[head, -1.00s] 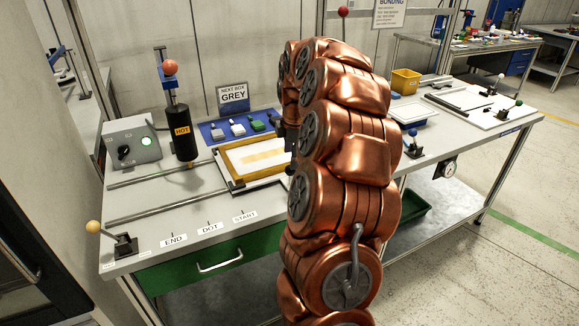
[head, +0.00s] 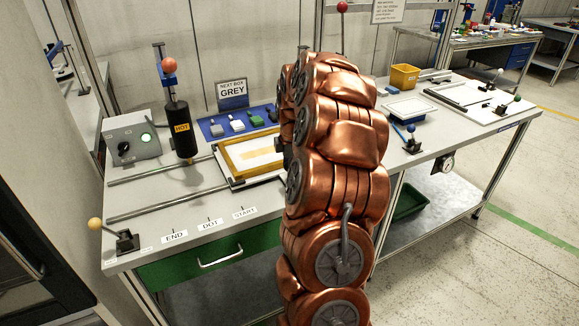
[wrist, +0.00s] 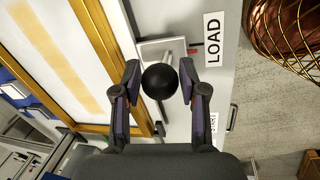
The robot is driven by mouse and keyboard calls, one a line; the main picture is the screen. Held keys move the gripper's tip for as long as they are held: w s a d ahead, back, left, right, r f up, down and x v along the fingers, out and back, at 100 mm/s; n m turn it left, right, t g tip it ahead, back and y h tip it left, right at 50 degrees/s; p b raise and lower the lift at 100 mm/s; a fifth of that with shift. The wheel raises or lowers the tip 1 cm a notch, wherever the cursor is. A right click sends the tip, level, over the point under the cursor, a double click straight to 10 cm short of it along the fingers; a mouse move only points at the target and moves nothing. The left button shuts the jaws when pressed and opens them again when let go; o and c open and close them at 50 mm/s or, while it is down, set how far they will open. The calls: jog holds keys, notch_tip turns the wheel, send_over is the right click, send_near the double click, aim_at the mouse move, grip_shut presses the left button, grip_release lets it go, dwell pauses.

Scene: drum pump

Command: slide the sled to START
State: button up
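The sled is a flat board with a yellow wooden frame (head: 232,168) on two rails, behind and to the right of the START label (head: 244,212). My arm hides its right part and my gripper in the head view. In the wrist view the frame (wrist: 102,25) lies at left. A black ball knob (wrist: 160,80) sits between the fingertips of my gripper (wrist: 160,84). The fingers are open around the knob, with a narrow gap showing on each side. The LOAD label (wrist: 213,40) is beside the knob, and the START label (wrist: 213,122) is partly hidden by a finger.
The DOT label (head: 210,225) and END label (head: 175,236) lie left of START. A yellow-knobbed lever (head: 120,238) is at the front left corner. The rails (head: 165,205) are clear left of the sled.

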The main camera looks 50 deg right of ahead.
grip_shut()
dwell(0.3)
jog(key=w+a+b, duration=0.1)
jog(key=w+a, duration=0.1)
jog(key=a, duration=0.3)
jog(key=w+a+b, duration=0.1)
jog(key=a, duration=0.4)
jog(key=w+a+b, duration=0.1)
jog(key=w+a, duration=0.1)
jog(key=a, duration=0.4)
jog(key=shift+w, duration=0.3)
jog(key=shift+o, duration=2.3)
grip_release()
jog(key=shift+r, duration=0.1)
notch_tip(320, 180, up, 12)
jog(key=s+a, duration=0.1)
jog(key=s, duration=0.1)
jog(key=shift+f, duration=0.2)
